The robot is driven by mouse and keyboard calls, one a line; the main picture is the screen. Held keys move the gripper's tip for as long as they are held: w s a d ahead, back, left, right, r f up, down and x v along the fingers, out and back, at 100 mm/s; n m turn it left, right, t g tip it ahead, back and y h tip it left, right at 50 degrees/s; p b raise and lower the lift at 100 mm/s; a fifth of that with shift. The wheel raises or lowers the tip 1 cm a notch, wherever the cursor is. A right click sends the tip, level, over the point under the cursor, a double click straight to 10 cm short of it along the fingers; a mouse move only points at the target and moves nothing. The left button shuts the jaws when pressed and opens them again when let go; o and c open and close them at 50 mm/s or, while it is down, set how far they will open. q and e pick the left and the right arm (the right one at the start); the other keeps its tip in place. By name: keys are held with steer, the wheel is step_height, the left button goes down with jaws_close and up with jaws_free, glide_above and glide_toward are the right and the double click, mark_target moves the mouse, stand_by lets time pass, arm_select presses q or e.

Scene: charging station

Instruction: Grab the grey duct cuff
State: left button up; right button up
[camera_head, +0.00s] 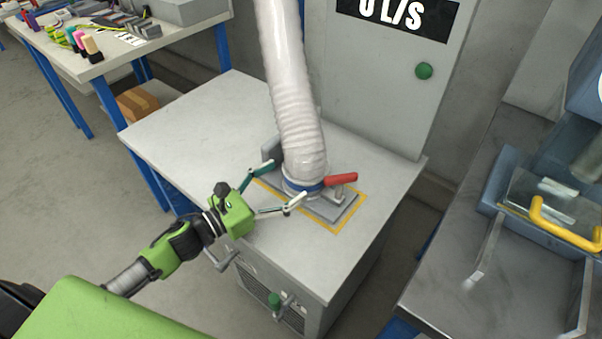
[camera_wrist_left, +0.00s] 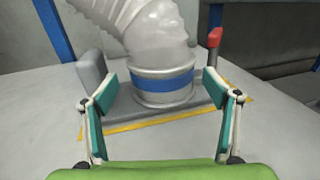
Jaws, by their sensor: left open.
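The grey duct cuff (camera_wrist_left: 165,88) is a short grey ring with a blue band at the bottom of a pale ribbed hose (camera_head: 292,100). In the head view the cuff (camera_head: 303,187) sits on a grey base plate (camera_head: 325,208) on the bench top. My left gripper (camera_head: 280,187) is open, with one finger on each side in front of the cuff. In the left wrist view its green-padded fingers (camera_wrist_left: 163,108) are spread wide, and the cuff shows between and beyond them. I see no contact. My right gripper is not in view.
A red lever (camera_head: 341,180) stands right of the cuff on the base plate. A yellow outline (camera_head: 336,229) surrounds the plate. The grey cabinet (camera_head: 375,85) rises behind. The bench top (camera_head: 185,125) is clear on the left. A metal workbench (camera_head: 450,270) stands at right.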

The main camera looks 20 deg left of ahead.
mark_target(305, 170)
arm_select(q)
steer(key=shift+x, duration=3.4)
steer(key=shift+d, duration=0.1)
steer(key=c, duration=1.1)
